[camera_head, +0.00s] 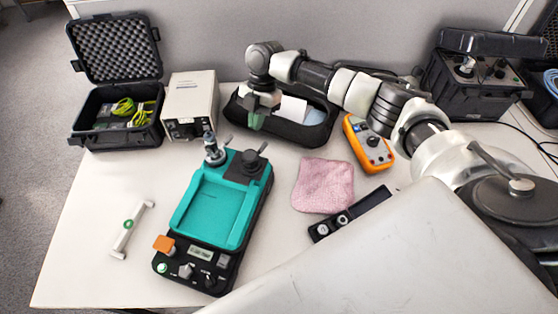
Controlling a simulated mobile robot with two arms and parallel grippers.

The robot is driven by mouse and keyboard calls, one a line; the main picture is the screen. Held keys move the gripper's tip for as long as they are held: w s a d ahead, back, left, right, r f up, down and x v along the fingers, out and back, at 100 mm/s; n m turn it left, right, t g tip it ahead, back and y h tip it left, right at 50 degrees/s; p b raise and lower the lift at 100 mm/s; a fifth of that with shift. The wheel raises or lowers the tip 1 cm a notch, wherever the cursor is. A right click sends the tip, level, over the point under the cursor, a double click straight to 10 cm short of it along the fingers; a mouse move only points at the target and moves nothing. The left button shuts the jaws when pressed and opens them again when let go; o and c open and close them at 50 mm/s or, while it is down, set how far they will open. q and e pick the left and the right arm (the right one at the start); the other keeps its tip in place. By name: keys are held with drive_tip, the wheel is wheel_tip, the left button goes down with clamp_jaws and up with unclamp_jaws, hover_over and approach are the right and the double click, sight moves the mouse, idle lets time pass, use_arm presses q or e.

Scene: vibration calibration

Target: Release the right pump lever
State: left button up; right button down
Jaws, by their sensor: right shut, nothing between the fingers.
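A teal-topped calibration device (205,215) stands on the table with a black control panel at its front. At its back right corner is a black knob-like fitting (252,163) with a short lever (262,148) tilted up to the right. A silver upright fitting (212,152) stands at its back left corner, with a small arm tilted up to the right. My right gripper (256,122) is shut and empty, pointing down behind the device and over the front left of an open black case. It is apart from the lever. My left gripper is not in view.
The open black case (318,138) lies under my right arm. A beige box (191,100) and a foam-lined case (88,139) with green-yellow cables stand back left. A pink cloth (325,186), orange meter (367,146) and black strip (350,214) lie right; a white bar (131,232) lies left.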

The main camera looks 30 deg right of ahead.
use_arm(q)
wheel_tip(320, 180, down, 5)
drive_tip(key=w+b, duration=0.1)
drive_tip(key=b, duration=0.4)
use_arm(e)
wheel_tip(320, 180, down, 6)
drive_tip(key=s+d+m+t+p, duration=0.2)
drive_tip(key=s+m+t+p, duration=0.3)
drive_tip(key=s+m+p, duration=0.95)
use_arm(q)
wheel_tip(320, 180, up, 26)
drive_tip(key=p, duration=1.2)
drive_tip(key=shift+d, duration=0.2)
use_arm(e)
drive_tip(key=w+r+m, duration=0.1)
drive_tip(key=w+r, duration=0.4)
drive_tip(key=r, duration=0.2)
drive_tip(key=shift+a+r+h, duration=0.15)
drive_tip(key=shift+r+h, duration=0.05)
drive_tip(key=shift+h, duration=0.2)
